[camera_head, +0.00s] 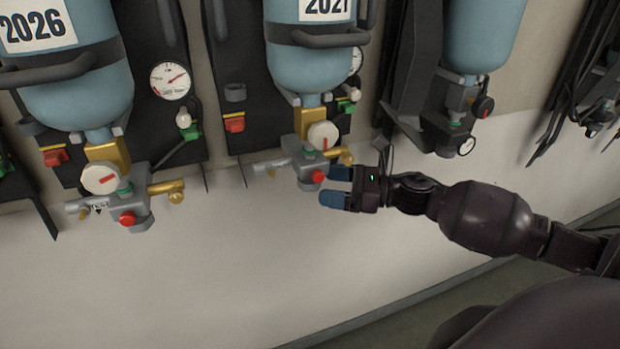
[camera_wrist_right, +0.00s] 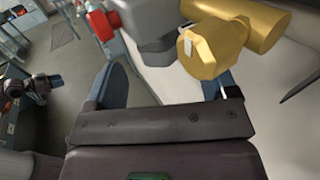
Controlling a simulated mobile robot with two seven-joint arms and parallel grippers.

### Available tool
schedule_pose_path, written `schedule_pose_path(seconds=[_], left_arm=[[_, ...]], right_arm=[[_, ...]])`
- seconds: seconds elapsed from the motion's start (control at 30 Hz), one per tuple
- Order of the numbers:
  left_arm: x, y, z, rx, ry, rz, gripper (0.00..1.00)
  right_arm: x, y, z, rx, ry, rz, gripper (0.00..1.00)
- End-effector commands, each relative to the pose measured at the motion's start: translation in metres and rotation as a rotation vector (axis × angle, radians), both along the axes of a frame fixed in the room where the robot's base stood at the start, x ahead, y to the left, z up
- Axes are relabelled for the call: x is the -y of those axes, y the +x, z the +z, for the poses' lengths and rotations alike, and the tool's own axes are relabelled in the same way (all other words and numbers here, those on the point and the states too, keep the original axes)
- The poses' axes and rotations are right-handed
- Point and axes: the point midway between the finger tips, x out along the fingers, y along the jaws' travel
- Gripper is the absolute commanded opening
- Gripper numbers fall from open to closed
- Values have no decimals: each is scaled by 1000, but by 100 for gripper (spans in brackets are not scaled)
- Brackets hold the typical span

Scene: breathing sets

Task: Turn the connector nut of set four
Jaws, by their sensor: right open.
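Several breathing sets hang on the wall; I cannot tell by number which is set four. My right gripper (camera_head: 328,187) is at the valve block (camera_head: 306,172) of the middle set. It is open, its two blue fingers pointing left, just below the brass connector (camera_head: 345,158). In the right wrist view, the faceted brass connector nut (camera_wrist_right: 207,50) with a white mark is large and close, ahead of my right gripper (camera_wrist_right: 165,80), nearer its right finger. Nothing is held between the fingers, and contact with the nut cannot be told.
A gauge (camera_head: 323,136) and a red knob (camera_head: 318,177) sit close to the fingers. The left set has a similar valve block (camera_head: 128,208) and brass connector (camera_head: 166,187). Another cylinder (camera_head: 482,35) hangs to the right. The white wall below (camera_head: 230,270) is clear.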

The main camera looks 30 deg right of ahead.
Motion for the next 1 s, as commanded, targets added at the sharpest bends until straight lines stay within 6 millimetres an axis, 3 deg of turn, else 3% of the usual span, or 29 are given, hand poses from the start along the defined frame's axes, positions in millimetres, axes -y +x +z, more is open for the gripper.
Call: schedule_pose_path(seconds=[0.33, 0.77, 0.87, 1.0], left_arm=[[-1, -8, 1, -25, 1, 3, 43], [-1, -8, 2, -24, 0, 4, 43], [-1, -8, 3, -23, 0, 4, 43], [-1, -8, 3, -21, 0, 4, 43]], right_arm=[[-28, 29, 1, 0, 3, 0, 79], [-34, 34, 0, -1, 1, -1, 79], [-34, 34, 0, -1, 1, -1, 68], [-34, 34, 0, -1, 1, -1, 47]])
